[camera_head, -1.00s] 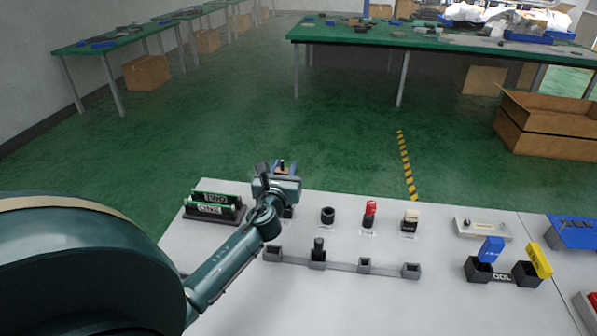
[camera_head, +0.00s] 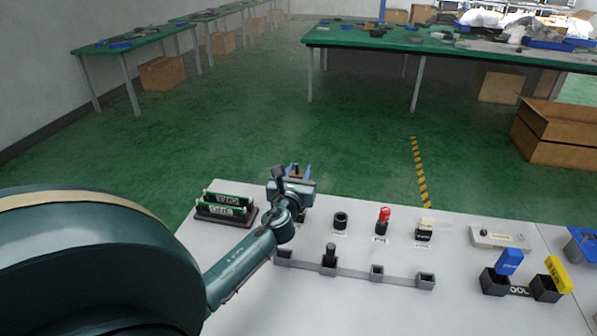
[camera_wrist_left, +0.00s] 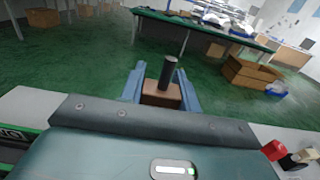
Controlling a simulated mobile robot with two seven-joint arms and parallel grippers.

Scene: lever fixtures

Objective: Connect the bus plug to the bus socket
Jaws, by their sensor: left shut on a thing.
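My left gripper (camera_head: 294,172) is above the far edge of the grey bench, right of the two green boards. In the left wrist view its blue fingers are shut on a brown block with a dark upright post (camera_wrist_left: 168,73). This may be the bus plug; its lower side is hidden. A black ring-shaped fitting (camera_head: 340,220), a red-topped fitting (camera_head: 383,218) and a cream-and-black block (camera_head: 425,229) stand in a row to the right. Their labels are too small to read, so I cannot tell which fixture is the bus socket. My right gripper is not in view.
Two green boards (camera_head: 228,204) stand in a dark holder at left. A grey rail (camera_head: 352,269) with cups and one dark peg (camera_head: 330,253) lies nearer. Blue (camera_head: 509,261) and yellow (camera_head: 557,273) levers stand at right. Bare bench lies between the fixtures.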

